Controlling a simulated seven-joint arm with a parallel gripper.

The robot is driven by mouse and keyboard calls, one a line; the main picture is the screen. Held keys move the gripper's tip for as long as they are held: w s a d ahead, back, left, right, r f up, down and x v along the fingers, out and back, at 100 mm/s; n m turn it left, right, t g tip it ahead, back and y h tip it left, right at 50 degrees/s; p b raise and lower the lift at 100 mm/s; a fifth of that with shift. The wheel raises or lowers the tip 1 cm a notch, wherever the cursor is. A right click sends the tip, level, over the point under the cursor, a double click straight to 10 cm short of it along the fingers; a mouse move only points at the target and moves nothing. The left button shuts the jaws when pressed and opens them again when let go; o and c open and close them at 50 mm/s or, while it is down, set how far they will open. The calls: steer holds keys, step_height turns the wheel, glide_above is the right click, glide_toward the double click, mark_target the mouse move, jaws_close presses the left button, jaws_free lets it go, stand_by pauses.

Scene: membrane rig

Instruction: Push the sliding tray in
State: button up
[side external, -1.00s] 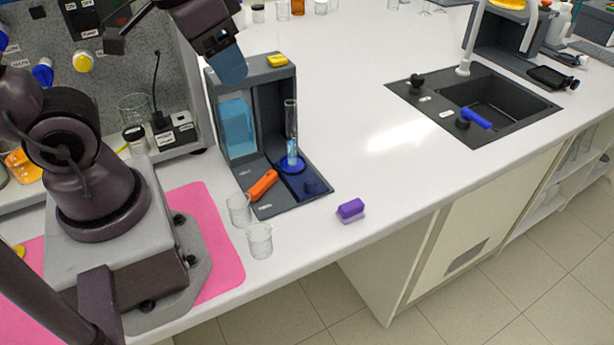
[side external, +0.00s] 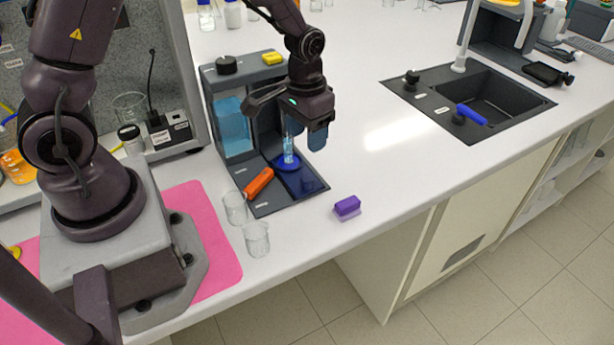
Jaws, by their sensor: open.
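The membrane rig (side external: 214,112) is a dark grey open-fronted frame with a light blue panel on its left side. A dark tray-like base (side external: 277,203) extends from its front, with an orange handle (side external: 259,183) at the left. A blue disc (side external: 287,164) with a clear tube (side external: 288,146) standing on it is at the base; I cannot tell how far the tray is out. My gripper (side external: 305,138) points down in front of the frame's right side, its blue fingers apart and beside the tube's upper part, which they partly hide. I cannot tell whether they touch it.
Two clear beakers (side external: 235,209) (side external: 256,240) stand just left of the base's front. A purple block (side external: 347,207) lies to the right near the bench edge. A black knob (side external: 227,65) and yellow block (side external: 272,58) top the frame. Bench toward the sink (side external: 485,100) is clear.

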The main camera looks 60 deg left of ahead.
mark_target(307, 178)
step_height(307, 178, down, 11)
steer(key=shift+d+f, duration=0.1)
steer(key=shift+f, duration=0.1)
steer(key=shift+c, duration=0.3)
jaws_close()
steer(key=a, duration=1.1)
steer(key=shift+a, duration=0.3)
